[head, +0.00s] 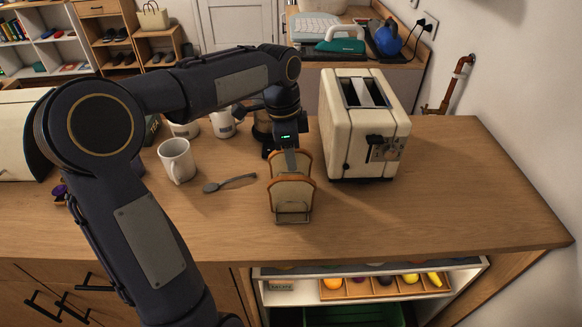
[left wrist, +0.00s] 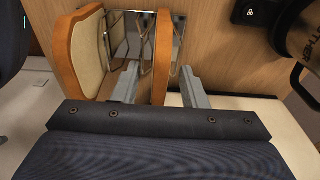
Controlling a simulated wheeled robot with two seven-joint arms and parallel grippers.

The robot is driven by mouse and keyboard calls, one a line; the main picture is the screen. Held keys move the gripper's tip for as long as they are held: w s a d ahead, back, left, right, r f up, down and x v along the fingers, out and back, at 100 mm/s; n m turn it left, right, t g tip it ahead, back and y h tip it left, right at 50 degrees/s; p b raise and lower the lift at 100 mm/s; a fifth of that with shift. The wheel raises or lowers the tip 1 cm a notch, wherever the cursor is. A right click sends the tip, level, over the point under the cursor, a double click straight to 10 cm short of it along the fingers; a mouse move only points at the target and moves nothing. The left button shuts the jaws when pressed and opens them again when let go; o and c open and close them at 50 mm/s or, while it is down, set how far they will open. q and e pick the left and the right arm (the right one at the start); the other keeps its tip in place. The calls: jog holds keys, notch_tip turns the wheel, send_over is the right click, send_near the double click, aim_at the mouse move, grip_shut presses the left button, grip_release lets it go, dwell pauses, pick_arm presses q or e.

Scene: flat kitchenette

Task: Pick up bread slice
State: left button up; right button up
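Two bread slices with brown crusts stand upright in a wire rack (head: 292,217) on the wooden counter. The front slice (head: 291,192) faces me and the back slice (head: 305,160) is partly hidden behind my left gripper (head: 289,160). In the left wrist view, the front slice (left wrist: 85,50) is at the left, outside the fingers. The back slice (left wrist: 162,45) stands between the two fingers of my left gripper (left wrist: 160,84), with a gap showing on each side. The wire rack also shows there (left wrist: 125,40). My right gripper is in neither view.
A cream toaster (head: 365,125) stands close to the right of the rack. The counter (head: 460,200) is clear at the right. An open drawer of fruit (head: 385,286) is below.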

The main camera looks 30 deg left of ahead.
pick_arm(q)
grip_shut()
jog(key=shift+r, duration=0.1)
